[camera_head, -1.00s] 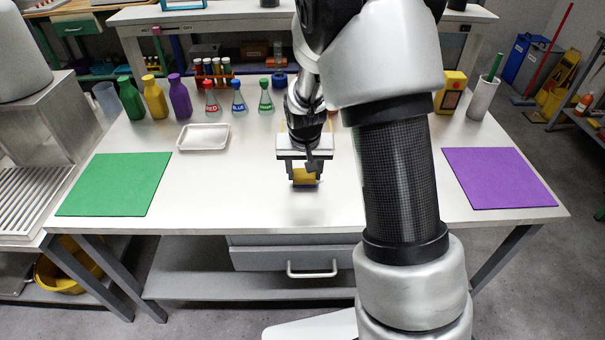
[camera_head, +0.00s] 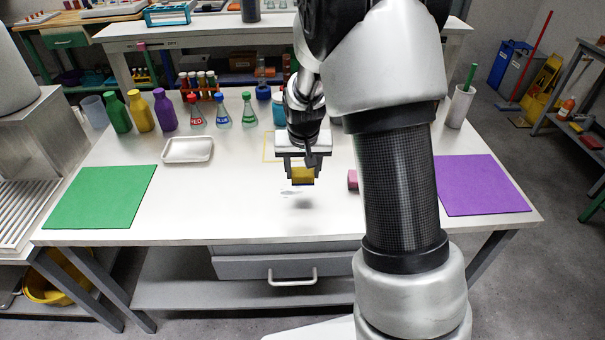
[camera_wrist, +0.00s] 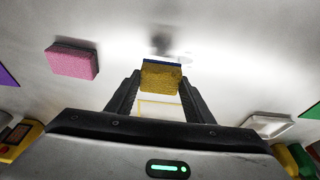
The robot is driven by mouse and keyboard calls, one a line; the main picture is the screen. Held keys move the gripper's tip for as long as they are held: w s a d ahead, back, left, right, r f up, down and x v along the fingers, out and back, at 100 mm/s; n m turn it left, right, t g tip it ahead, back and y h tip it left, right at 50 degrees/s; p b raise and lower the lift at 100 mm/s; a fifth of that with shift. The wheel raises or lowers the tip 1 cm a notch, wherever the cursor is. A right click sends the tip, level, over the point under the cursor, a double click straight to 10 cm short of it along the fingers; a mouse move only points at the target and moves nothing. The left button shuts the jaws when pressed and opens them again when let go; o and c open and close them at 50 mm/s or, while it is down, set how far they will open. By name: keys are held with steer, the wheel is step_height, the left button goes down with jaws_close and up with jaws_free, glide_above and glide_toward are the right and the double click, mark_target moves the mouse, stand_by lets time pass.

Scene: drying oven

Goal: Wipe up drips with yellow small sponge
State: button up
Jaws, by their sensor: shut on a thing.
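The yellow small sponge (camera_head: 303,175), with a blue underside, is held between the two fingers of my gripper (camera_head: 302,179). My gripper is shut on it and points down above the middle of the white table. A shadow lies on the table below the sponge, apart from it. Faint greyish drips (camera_head: 290,191) show on the table just by the sponge. In the wrist view the yellow sponge (camera_wrist: 161,77) sits between the fingertips, with a faint wet-looking patch (camera_wrist: 184,57) beyond it.
A pink sponge (camera_head: 352,180) lies right of my gripper, partly hidden by my arm. A green mat (camera_head: 100,197) lies left, a purple mat (camera_head: 482,185) right. A white tray (camera_head: 187,150), bottles and flasks (camera_head: 222,117) stand behind. The front middle of the table is clear.

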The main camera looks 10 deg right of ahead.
steer(key=shift+r+p, duration=1)
steer(key=shift+r, duration=0.8)
